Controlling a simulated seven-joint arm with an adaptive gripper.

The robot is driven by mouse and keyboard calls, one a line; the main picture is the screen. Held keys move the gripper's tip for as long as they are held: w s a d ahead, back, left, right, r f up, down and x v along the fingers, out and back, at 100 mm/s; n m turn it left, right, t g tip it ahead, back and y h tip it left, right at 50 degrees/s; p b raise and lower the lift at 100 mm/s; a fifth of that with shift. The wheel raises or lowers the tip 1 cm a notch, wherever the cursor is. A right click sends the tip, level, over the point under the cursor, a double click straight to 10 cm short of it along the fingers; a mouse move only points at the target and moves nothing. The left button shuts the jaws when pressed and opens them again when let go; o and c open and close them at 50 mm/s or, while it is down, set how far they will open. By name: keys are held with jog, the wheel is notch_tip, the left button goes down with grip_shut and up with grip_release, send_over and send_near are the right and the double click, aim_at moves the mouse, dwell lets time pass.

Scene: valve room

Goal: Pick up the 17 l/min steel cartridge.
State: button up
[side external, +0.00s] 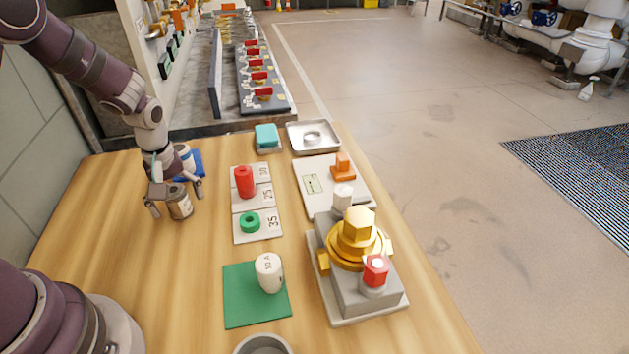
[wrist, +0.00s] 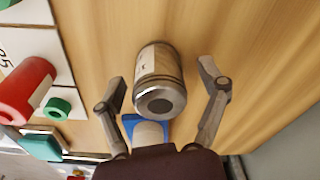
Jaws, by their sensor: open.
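A steel cartridge (side external: 180,202) with a pale paper label stands upright on the wooden table at the left; the label's writing cannot be read. It also shows in the wrist view (wrist: 158,95), its metal top with a dark round centre facing the camera. My gripper (side external: 176,197) is open, its fingers on either side of the cartridge. In the wrist view (wrist: 163,82) gaps show between the cartridge and both fingers. I cannot tell how far down the fingers reach.
A whitish cylinder (side external: 185,158) stands on a blue mat (side external: 199,164) just behind. A red cylinder (side external: 244,182) and green ring (side external: 250,222) sit on numbered plates. A white cylinder (side external: 269,273) stands on a green mat (side external: 240,308). A valve block (side external: 350,285) stands right. Table left of my gripper is clear.

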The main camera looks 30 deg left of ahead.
jog(key=shift+f, duration=0.15)
jog(key=shift+c, duration=0.4)
jog(key=c, duration=1.2)
jog(key=shift+c, duration=0.2)
